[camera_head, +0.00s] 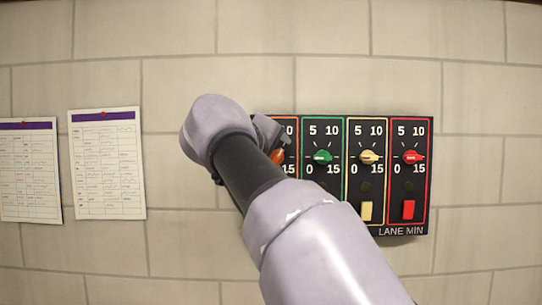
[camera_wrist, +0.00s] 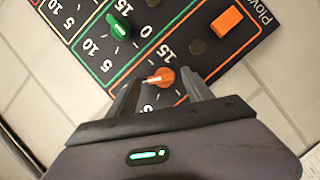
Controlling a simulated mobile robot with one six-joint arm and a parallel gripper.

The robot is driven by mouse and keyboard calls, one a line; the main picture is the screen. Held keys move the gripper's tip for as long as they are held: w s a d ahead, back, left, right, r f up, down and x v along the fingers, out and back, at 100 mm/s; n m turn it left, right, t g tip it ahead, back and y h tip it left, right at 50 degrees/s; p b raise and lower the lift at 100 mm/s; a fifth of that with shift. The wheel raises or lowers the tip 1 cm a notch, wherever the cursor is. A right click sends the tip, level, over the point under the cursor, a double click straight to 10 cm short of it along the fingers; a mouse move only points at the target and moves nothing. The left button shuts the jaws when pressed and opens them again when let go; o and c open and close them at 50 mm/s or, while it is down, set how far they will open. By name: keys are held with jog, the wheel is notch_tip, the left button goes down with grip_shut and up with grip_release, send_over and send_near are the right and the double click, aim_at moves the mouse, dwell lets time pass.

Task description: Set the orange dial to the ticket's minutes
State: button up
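The orange dial (camera_wrist: 160,78) sits on a black panel (camera_head: 391,190), in a lane outlined in orange. In the head view the dial (camera_head: 277,156) is partly hidden by my gripper (camera_head: 270,136). In the wrist view my gripper (camera_wrist: 159,84) has one finger on each side of the dial, with narrow gaps showing, so it looks open. The dial's pale mark points left in that view. I cannot make out a ticket with readable minutes.
Green (camera_head: 323,156), yellow (camera_head: 369,156) and red (camera_head: 413,156) dials stand to the right on the panel. An orange block (camera_wrist: 227,22) lies in the orange lane. Two printed sheets (camera_head: 107,163) (camera_head: 30,172) hang on the tiled wall at left.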

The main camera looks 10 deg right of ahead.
jog(key=b+v, duration=0.1)
jog(key=v, duration=1.6)
jog(key=shift+s+b, duration=0.2)
jog(key=shift+b, duration=0.2)
jog(key=shift+a, duration=0.1)
